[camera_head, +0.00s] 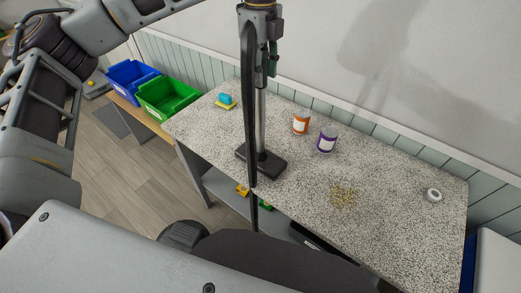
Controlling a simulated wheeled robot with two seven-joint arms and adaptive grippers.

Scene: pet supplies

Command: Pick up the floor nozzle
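The floor nozzle (261,122) has a grey tube and a flat black foot. It stands upright, its foot over the left part of the speckled table, near the front edge; I cannot tell whether the foot touches the tabletop. My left gripper (262,72) points down from the top of the picture at the upper end of the tube, with dark parts on both sides of it. The tube's top is hidden there, and I cannot tell whether the fingers are closed on it. My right gripper is not in view.
The speckled table (390,185) holds an orange-labelled jar (300,122), a purple-labelled jar (327,140), scattered kibble (343,194), a white roll (433,195) and a blue-and-yellow item (226,100). Blue (130,76) and green (168,97) bins stand left. A long black strip (249,130) hangs beside the tube.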

